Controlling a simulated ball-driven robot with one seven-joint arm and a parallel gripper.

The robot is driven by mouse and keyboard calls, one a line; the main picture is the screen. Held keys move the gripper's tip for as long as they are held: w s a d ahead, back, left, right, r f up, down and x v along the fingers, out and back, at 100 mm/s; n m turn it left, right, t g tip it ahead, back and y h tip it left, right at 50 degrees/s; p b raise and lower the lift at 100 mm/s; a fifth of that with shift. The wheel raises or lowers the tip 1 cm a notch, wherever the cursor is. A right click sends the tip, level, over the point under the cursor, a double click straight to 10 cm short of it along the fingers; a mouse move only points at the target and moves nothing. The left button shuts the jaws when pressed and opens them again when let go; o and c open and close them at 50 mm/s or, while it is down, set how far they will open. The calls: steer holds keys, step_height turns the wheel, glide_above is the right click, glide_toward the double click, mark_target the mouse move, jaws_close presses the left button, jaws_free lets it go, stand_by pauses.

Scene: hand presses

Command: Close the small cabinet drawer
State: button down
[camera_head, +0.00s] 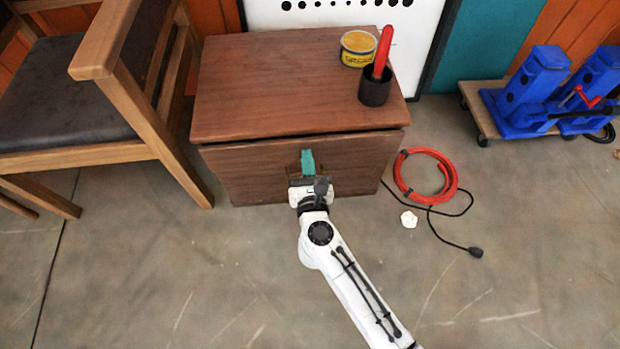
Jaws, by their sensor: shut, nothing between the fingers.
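The small wooden cabinet (290,80) stands on the floor in the upper middle of the view. Its drawer front (245,168) faces me, and a thin dark gap shows between its upper edge and the cabinet top, so it seems to stand out slightly. My gripper (308,163) is shut and empty, at the middle of the drawer front. Its teal tip lies over the wood there. Whether it touches the front cannot be told. The handle area is mostly hidden behind my gripper.
A yellow tin (357,50) and a dark cup (375,88) with a red-handled tool stand on the cabinet. A wooden chair (120,90) is close at the left. A red hose coil (447,180), black cable and small white object (408,219) lie at the right. Floor in front is clear.

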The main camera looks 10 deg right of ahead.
mark_target(306, 143)
steer(key=shift+w, duration=0.95)
steer(key=shift+w+d+b, duration=0.1)
steer(key=shift+w+b, duration=0.2)
steer(key=shift+w, duration=0.85)
steer(key=shift+w+r, duration=0.1)
steer(key=shift+r, duration=0.05)
steer(key=shift+d, duration=0.1)
